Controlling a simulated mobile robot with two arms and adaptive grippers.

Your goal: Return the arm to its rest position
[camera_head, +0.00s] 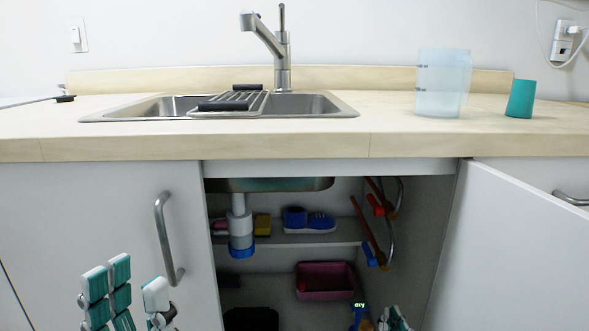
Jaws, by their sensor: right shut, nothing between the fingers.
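My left gripper (138,290), with white and teal finger pads, is at the bottom left in the head view, in front of the closed left cabinet door. Its fingers are spread apart with nothing visible between them. My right gripper (394,319) shows only in part at the bottom edge, in front of the lower right of the open cabinet. Its fingers are close together and hold nothing. The rest of both arms is out of view.
The right cabinet door (515,245) stands open. Inside are a pink bin (325,280), a spray bottle (360,315), a shelf with a blue brush (308,220) and a drain pipe (239,215). A pitcher (442,85) and teal cup (520,99) stand on the counter.

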